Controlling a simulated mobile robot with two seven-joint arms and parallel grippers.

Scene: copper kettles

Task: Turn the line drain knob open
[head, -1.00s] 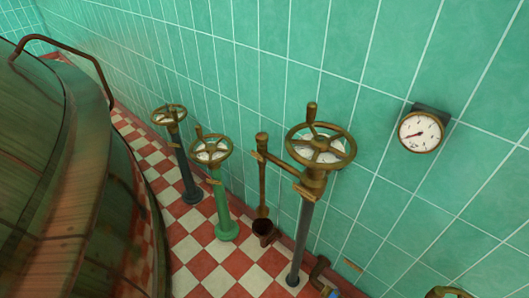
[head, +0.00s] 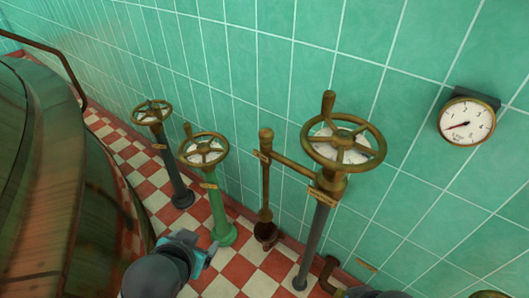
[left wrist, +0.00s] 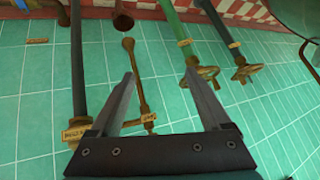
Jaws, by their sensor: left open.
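A thin brass standpipe (head: 265,190) with a small round top stands between the green valve and the large brass handwheel, above a dark cup (head: 265,231). It looks like the line drain, but its tag (head: 262,155) is too small to read. The standpipe also shows in the left wrist view (left wrist: 138,80), between and beyond the fingers. My left gripper (head: 206,253) is low in the head view, left of the standpipe. In the left wrist view my left gripper (left wrist: 160,74) is open and empty, apart from the pipe. My right gripper is not clearly visible.
The large brass handwheel (head: 343,143) stands right of the standpipe, joined by a side pipe. A green valve (head: 213,200) and a dark valve (head: 165,160) stand left. A gauge (head: 466,122) hangs on the tiled wall. A copper vessel (head: 35,190) fills the left side.

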